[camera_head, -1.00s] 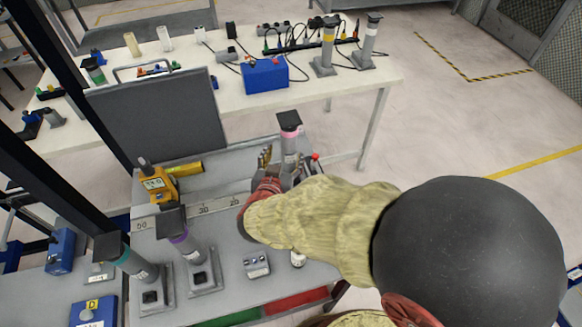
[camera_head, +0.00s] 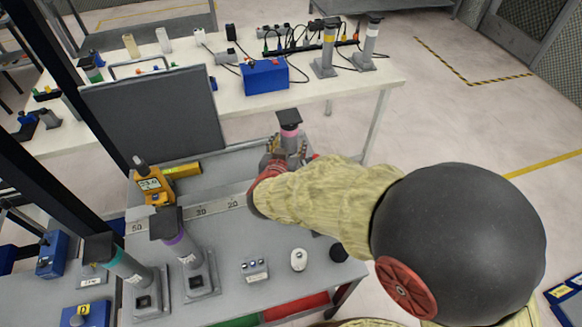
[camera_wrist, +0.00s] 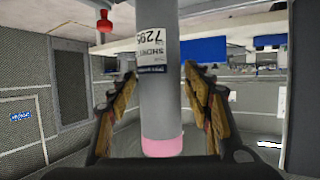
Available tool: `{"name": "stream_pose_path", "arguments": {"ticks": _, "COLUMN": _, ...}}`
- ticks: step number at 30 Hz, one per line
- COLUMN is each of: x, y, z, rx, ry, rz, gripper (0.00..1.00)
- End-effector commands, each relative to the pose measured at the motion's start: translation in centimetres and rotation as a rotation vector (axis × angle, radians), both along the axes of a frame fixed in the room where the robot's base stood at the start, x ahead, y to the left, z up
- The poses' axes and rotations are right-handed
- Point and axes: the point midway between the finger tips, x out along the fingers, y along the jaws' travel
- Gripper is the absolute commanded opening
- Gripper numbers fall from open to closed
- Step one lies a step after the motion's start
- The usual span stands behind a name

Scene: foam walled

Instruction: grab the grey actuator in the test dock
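A grey cylindrical actuator with a pink band and black cap (camera_head: 289,124) stands upright at the far right of the grey bench. My gripper (camera_head: 285,150) is at this actuator, and its sleeve hides the lower part and the dock under it. In the wrist view the actuator (camera_wrist: 158,85) appears between the two fingers of my gripper (camera_wrist: 160,105), with its white label and pink band visible. The fingers are spread, with a gap on the left side. Contact on the right side is hard to tell.
Actuators with a teal band (camera_head: 124,265) and a purple band (camera_head: 182,245) stand in docks at front left. A yellow meter (camera_head: 152,185), a small switch box (camera_head: 254,268) and a white rounded item (camera_head: 299,259) are on the bench. A grey panel (camera_head: 153,113) rises behind.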

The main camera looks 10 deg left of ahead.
Motion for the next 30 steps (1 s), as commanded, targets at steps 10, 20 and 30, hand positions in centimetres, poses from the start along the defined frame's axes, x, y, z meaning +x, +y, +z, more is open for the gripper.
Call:
{"name": "stream_pose_path", "arguments": {"ticks": 10, "x": -0.01, "y": 0.0, "z": -0.01, "rx": 0.0, "ry": 0.0, "rz": 0.0, "gripper": 0.28}}
{"name": "stream_pose_path", "arguments": {"ticks": 20, "x": -0.03, "y": 0.01, "z": -0.01, "rx": 0.0, "ry": 0.0, "rz": 0.0, "gripper": 0.1}}
{"name": "stream_pose_path", "arguments": {"ticks": 30, "x": -0.03, "y": 0.0, "z": -0.01, "rx": 0.0, "ry": 0.0, "rz": 0.0, "gripper": 0.0}}
